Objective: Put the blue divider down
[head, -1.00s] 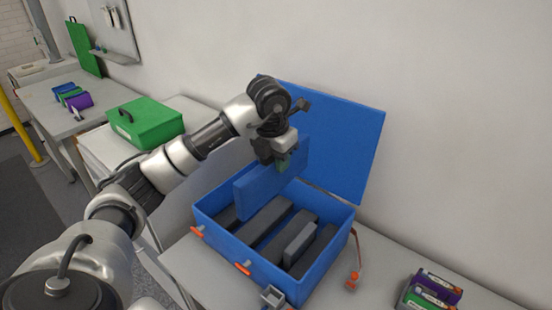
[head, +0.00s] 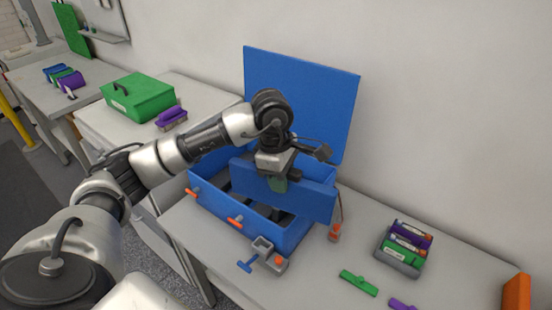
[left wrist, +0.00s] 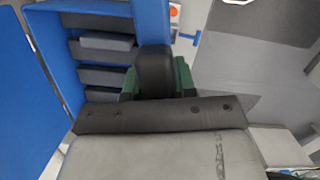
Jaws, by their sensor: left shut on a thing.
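My left gripper (head: 279,184) is shut on the blue divider (head: 310,200), a flat blue panel. It holds the divider upright on edge above the front right part of the open blue box (head: 270,232). The divider's right end reaches past the box's right side. The divider hides much of the box's inside. In the left wrist view the left gripper's green fingers (left wrist: 156,82) show beside the box's dark grey inserts (left wrist: 105,77). A blue strip runs up from the fingers there; I cannot tell if it is divider or box wall. My right gripper is not in view.
The blue lid (head: 305,95) stands open behind the box. A grey bracket with a blue handle (head: 264,255) lies in front. A tray of coloured modules (head: 403,250) and a green clip (head: 359,283) are to the right. A green case (head: 138,97) stands at the left.

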